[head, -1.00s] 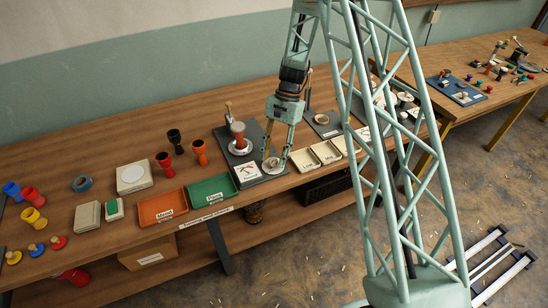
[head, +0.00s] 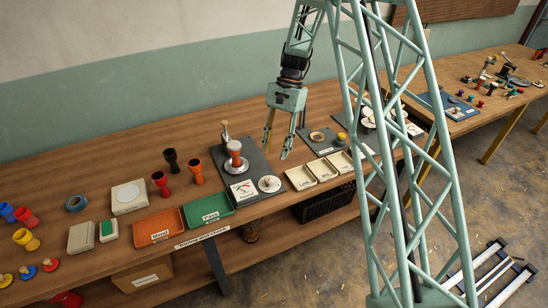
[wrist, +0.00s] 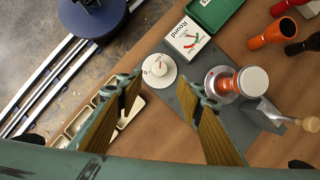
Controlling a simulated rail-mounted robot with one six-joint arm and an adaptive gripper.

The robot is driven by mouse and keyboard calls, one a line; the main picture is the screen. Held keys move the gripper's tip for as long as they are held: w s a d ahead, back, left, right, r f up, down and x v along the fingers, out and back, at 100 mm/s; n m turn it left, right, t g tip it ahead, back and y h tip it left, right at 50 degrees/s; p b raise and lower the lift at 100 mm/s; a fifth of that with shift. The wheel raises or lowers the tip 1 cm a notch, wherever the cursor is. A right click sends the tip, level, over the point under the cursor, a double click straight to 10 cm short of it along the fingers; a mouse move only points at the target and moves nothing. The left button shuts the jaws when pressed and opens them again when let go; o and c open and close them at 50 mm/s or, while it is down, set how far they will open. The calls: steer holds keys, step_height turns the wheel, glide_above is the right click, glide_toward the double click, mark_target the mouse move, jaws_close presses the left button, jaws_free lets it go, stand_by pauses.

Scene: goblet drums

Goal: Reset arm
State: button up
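My gripper (head: 276,153) hangs above the front part of the long bench, its two ochre fingers apart with nothing between them. In the wrist view the spread fingers (wrist: 160,92) also show empty. Below lies a grey mat (head: 252,164) holding a small white round dial (head: 269,184), a square gauge card (head: 243,190) and an orange goblet drum on a round metal base (head: 236,167). The dial (wrist: 159,70) and the gauge card marked "Round" (wrist: 187,38) show clearly in the wrist view, apart from the fingers.
An orange tray (head: 158,226) and a green tray (head: 208,207) stand left of the mat. Several cream trays (head: 322,168) stand to its right. Loose goblet drums (head: 195,172) stand behind the coloured trays. A second bench (head: 470,122) is at the right.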

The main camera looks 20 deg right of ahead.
steer(key=shift+w+d+r, duration=0.1)
steer(key=shift+r, duration=0.25)
stand_by(0.4)
steer(key=s+a+r+n+t+h+b, duration=0.1)
steer(key=s+r, duration=0.5)
steer(key=r, duration=0.3)
steer(key=s+a+r+n+t, duration=0.1)
steer(key=s+r+n, duration=0.1)
steer(key=s+r, duration=0.55)
steer(key=s+a+r+n+t+h+b, duration=0.1)
steer(key=s+r, duration=0.4)
steer(key=r, duration=0.6)
steer(key=s+r+n+t, duration=0.2)
steer(key=s, duration=1.3)
steer(key=s+r+n+t+h+b, duration=0.1)
steer(key=s+r+n+t, duration=0.1)
steer(key=s, duration=1.3)
steer(key=shift+a+r+n, duration=0.35)
steer(key=shift+r+n, duration=0.25)
steer(key=shift+r, duration=0.1)
